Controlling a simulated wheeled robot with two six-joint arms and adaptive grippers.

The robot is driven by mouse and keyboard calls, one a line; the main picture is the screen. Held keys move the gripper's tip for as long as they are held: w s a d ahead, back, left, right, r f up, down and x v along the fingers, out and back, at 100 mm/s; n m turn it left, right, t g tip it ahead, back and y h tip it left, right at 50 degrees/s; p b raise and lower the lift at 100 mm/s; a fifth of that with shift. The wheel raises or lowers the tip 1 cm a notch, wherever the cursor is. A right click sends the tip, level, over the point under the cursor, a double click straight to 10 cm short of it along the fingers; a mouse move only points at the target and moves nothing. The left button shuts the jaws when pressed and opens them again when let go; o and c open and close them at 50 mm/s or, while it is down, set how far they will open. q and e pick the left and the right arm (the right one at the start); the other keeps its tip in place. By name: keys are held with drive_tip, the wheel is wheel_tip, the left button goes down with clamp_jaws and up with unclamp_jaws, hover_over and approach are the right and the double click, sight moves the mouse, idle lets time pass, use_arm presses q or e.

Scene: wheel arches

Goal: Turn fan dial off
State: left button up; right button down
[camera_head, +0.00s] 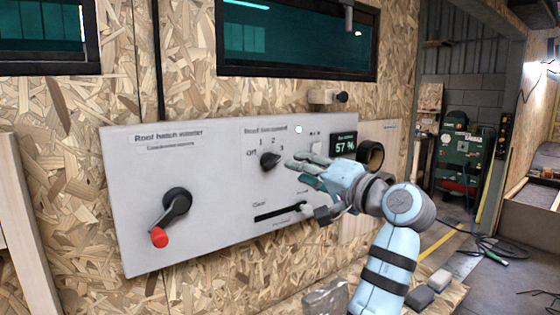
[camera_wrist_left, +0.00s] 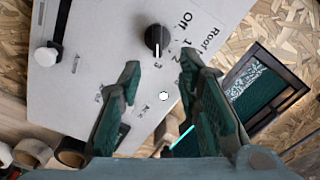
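The fan dial (camera_head: 270,160) is a dark round knob on the white wall panel (camera_head: 215,215), with Off, 1, 2 and 3 marked around it. In the left wrist view the dial (camera_wrist_left: 157,40) has a white pointer line directed toward the 3 side, away from Off. My left gripper (camera_head: 302,166) is just right of the dial in the head view, its fingers apart and empty. In the left wrist view the dial appears beyond the gap between the fingertips, not touched as far as I can see. My right gripper is not in view.
A red-tipped crank handle (camera_head: 172,215) sits at the panel's left. A slider (camera_head: 285,212) is below the dial, close under my gripper. A display (camera_head: 344,145) reads 57 %. A dark round fitting (camera_head: 371,154) projects at the right.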

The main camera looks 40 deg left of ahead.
sight(277, 162)
use_arm(q)
drive_tip(key=x, duration=0.4)
drive_tip(key=p+x, duration=0.1)
drive_tip(key=x, duration=0.3)
drive_tip(key=shift+w+a+f, duration=0.15)
drive_tip(key=shift+w+a, duration=0.15)
drive_tip(key=shift+w, duration=0.05)
drive_tip(key=shift+s+a, duration=0.1)
drive_tip(key=shift+a, duration=0.1)
drive_tip(key=shift+d, duration=0.1)
clamp_jaws()
